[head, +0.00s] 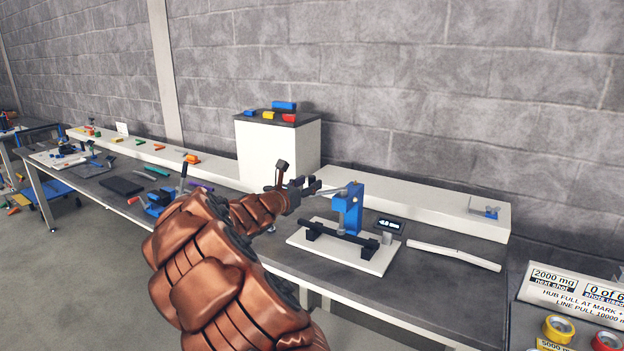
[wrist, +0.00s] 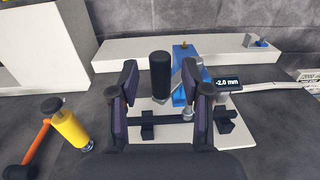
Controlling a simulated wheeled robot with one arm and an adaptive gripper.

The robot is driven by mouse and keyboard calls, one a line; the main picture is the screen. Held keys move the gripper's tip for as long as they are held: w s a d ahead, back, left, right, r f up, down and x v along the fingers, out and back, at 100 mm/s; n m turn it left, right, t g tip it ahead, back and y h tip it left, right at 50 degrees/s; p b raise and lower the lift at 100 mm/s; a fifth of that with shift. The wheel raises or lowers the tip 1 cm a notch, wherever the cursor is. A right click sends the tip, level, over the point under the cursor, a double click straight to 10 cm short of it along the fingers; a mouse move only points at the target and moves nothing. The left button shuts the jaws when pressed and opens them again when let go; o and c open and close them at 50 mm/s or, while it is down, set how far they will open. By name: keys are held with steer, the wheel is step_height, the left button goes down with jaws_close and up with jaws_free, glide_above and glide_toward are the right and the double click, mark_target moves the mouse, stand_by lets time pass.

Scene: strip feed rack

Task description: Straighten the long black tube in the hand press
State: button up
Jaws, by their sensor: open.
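The hand press (head: 350,205) has a blue column on a white base plate (head: 318,250). The long black tube (head: 343,237) lies across two black supports on that plate; it also shows in the wrist view (wrist: 172,122), partly behind my fingers. Any bend is too small to tell. A small display (head: 390,225) stands beside the column; in the wrist view it reads -2.0 mm (wrist: 227,82). My gripper (head: 308,186) is open, left of the column and above the bench. In the wrist view, a black lever grip (wrist: 160,75) stands between its spread fingers, with gaps on both sides.
A white curved strip (head: 455,255) lies right of the press. A white ledge (head: 420,205) runs along the wall. A white cabinet (head: 275,150) stands behind my gripper. A yellow cylinder (wrist: 70,128) and orange-handled tool (wrist: 38,143) are at left in the wrist view.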

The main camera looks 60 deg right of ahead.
steer(key=shift+d, duration=1.25)
jaws_close()
